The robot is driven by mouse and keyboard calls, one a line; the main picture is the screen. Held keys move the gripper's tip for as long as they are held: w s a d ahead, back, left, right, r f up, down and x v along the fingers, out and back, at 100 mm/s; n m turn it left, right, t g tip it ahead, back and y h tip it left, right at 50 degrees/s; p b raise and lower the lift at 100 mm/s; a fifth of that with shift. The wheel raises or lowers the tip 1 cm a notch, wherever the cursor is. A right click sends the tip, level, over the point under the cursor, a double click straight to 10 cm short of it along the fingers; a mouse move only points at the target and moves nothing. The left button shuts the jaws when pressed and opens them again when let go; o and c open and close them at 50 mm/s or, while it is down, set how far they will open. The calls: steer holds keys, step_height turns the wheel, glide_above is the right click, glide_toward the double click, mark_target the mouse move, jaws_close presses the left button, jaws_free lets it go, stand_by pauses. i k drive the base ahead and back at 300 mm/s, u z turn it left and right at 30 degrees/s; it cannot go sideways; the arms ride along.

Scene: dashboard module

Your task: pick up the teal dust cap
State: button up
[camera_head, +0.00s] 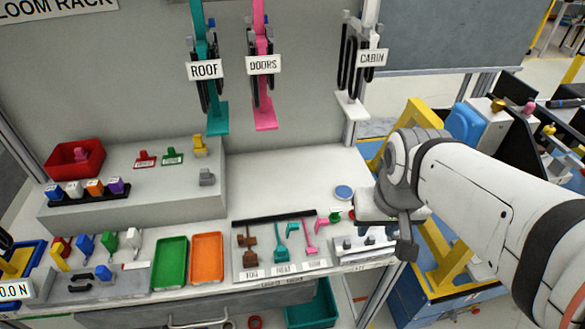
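Two small teal parts lie on the grey labelled board (241,272) on the bench. One is a short bent teal piece (293,229) near the board's back bar, and the other is a longer teal piece (281,255) above a white label. I cannot tell which, if either, is the teal dust cap. My gripper (405,245) is at the right end of the bench, to the right of both teal parts and apart from them. It is seen from the side and partly hidden by my wrist, so its fingers and opening do not show clearly.
Brown (247,246) and pink (310,238) parts lie beside the teal ones. A blue disc (343,192) lies behind, near my wrist. Green (171,262) and orange (206,258) trays are to the left. Teal (217,110) and pink (264,105) hangers are above. The bench's middle back is clear.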

mark_target(280, 255)
steer(key=z, duration=0.15)
steer(key=k, duration=1.1)
steer(key=u, duration=0.45)
steer(key=i, duration=1)
steer(key=u, duration=0.05)
